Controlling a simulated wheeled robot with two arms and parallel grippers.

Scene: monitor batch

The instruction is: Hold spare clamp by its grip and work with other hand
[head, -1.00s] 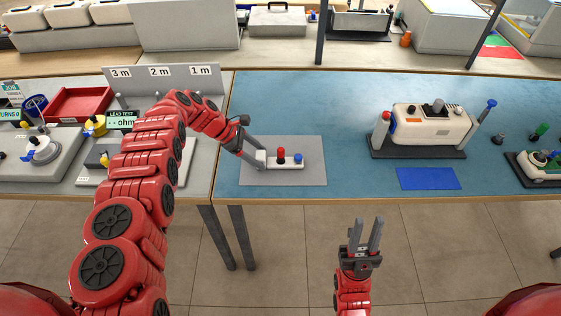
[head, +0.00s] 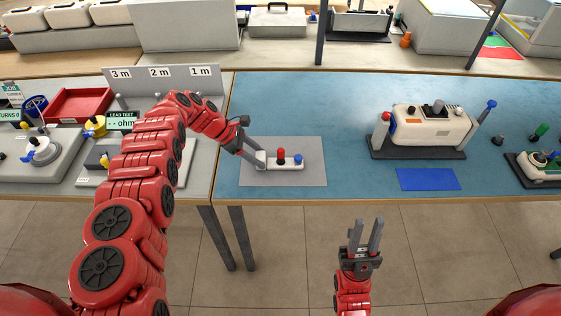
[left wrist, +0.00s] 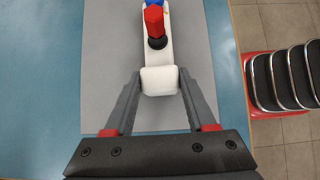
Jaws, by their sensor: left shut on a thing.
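The spare clamp (head: 287,166), a white bar with a red knob and a blue knob, lies on a grey mat (head: 312,148) on the blue table. My left gripper (head: 260,160) is at its left end, shut on the white grip. In the left wrist view the white grip (left wrist: 159,81) sits between the two fingertips, with the red knob (left wrist: 154,22) beyond it. The blue knob is partly cut off there. My right gripper (head: 366,236) is open and empty, in front of the table's front edge and apart from everything.
A white device (head: 432,130) stands on a dark base to the right, with a blue pad (head: 428,179) before it. A grey bench with a red tray (head: 78,105) and test units is at left. The blue tabletop between mat and device is clear.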

